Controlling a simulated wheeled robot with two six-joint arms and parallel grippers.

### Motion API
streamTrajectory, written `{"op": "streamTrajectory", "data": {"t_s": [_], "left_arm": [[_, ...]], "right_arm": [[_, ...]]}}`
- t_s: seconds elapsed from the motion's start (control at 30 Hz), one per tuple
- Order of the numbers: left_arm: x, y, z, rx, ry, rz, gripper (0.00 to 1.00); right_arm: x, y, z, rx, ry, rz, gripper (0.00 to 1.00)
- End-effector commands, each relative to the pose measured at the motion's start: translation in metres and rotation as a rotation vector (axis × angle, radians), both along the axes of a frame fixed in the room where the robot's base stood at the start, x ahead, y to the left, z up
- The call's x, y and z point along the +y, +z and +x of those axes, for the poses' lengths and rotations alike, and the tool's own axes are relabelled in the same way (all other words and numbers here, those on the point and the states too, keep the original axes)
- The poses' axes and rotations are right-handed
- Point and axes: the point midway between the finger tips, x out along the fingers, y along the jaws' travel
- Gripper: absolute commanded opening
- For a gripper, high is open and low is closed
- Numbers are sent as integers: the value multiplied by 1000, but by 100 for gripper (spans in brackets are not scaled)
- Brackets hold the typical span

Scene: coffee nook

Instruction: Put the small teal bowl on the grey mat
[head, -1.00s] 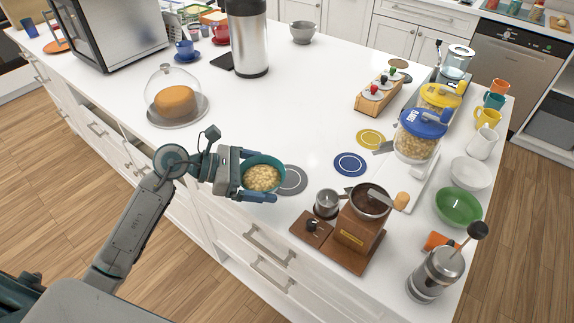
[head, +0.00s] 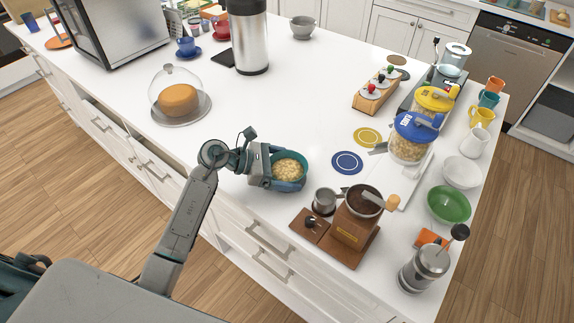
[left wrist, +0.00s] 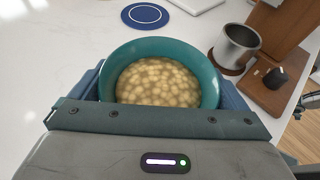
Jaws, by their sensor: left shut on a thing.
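The small teal bowl (head: 289,160) is filled with pale, chunky food and looks upright. My left gripper (head: 287,172) is shut on it, with a finger on either side. The bowl also shows large in the left wrist view (left wrist: 160,48), between the blue fingers. I cannot tell whether the bowl touches anything below. My right gripper is not in view.
A blue mat (head: 347,162) lies right of the bowl, with a yellow mat (head: 367,137) beyond it. A coffee grinder (head: 353,226) stands at the front right. A glass-domed cake (head: 179,99) stands at the left. The counter's middle is clear.

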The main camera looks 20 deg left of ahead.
Motion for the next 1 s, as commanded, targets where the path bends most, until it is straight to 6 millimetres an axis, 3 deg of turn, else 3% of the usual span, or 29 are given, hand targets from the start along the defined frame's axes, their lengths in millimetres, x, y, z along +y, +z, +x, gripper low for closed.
{"op": "streamTrajectory", "data": {"t_s": [0.23, 0.27, 0.6, 1.0], "left_arm": [[0, -4, 0, -1, 0, -1, 63], [0, -3, 0, 0, 0, 0, 100], [1, 1, -1, 0, 1, 1, 100], [52, 20, -24, -2, 0, 6, 100]], "right_arm": [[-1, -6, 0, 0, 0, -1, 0], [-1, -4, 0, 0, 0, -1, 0], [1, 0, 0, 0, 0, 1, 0], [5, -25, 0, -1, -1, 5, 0]]}}
